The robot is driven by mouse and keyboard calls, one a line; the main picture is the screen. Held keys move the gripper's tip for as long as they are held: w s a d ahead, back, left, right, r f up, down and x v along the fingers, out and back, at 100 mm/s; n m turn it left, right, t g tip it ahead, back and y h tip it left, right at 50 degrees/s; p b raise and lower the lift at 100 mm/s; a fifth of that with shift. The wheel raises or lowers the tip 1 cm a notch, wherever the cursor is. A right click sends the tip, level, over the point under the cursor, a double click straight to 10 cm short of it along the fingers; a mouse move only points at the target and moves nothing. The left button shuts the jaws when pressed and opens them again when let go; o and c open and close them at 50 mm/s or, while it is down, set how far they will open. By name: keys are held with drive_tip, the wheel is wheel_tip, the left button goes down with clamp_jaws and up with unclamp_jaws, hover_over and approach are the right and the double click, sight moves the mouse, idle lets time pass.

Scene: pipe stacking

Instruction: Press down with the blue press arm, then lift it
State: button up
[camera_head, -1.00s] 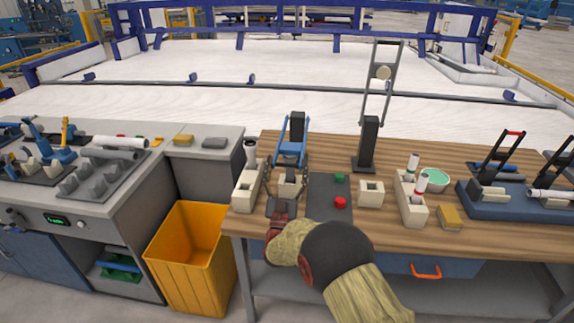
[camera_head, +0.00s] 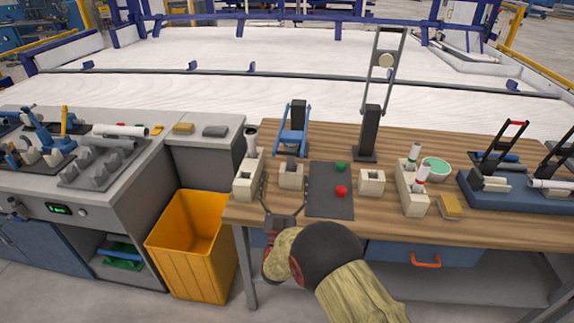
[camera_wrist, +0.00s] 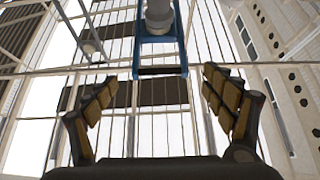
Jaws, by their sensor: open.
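The blue press arm (camera_head: 292,138) hangs from a black post (camera_head: 298,113) at the left of the wooden bench. It slants toward me, above a beige block with a square hole (camera_head: 291,176). In the wrist view the blue press arm (camera_wrist: 184,45) shows at top centre, with a dark crossbar (camera_wrist: 162,71) and a grey cylinder (camera_wrist: 158,14) between its side bars. My gripper (camera_head: 284,200) is open and empty, low at the bench's front edge, nearer me than the block. In the wrist view my gripper's fingers (camera_wrist: 160,85) are spread wide, with the crossbar beyond them and apart.
A beige holder with a grey tube (camera_head: 247,180) stands left of the block. A dark mat (camera_head: 328,205) with red and green buttons lies right. Farther right are another beige block (camera_head: 371,182) and a tall grey press (camera_head: 371,130). An orange bin (camera_head: 190,240) stands below left.

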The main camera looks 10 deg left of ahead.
drive_tip(key=v, duration=0.4)
drive_tip(key=shift+s+f, duration=0.3)
